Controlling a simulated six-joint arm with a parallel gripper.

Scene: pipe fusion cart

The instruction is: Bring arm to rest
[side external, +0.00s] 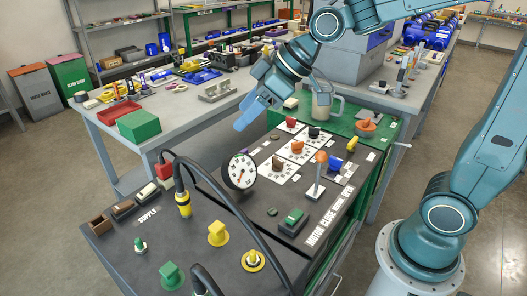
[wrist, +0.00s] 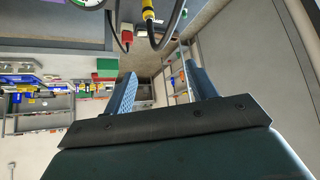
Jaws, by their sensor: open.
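My gripper (side external: 245,118) is in the air above the far side of the cart's dark panel (side external: 135,222), its pale blue fingers tilted down and to the left. In the wrist view my gripper (wrist: 162,82) shows two blue fingers standing apart with nothing between them. The round white gauge (side external: 240,171) stands on the panel below the fingertips, apart from them. The lever with an orange knob (side external: 321,157) stands upright on the panel, to the right of the gauge.
Black hoses, one with a yellow fitting (side external: 183,204), arch over the panel. A grey jug (side external: 322,103) stands at the cart's far end. A workbench with a green box (side external: 139,126) is behind, left. Open floor (side external: 50,200) lies at left.

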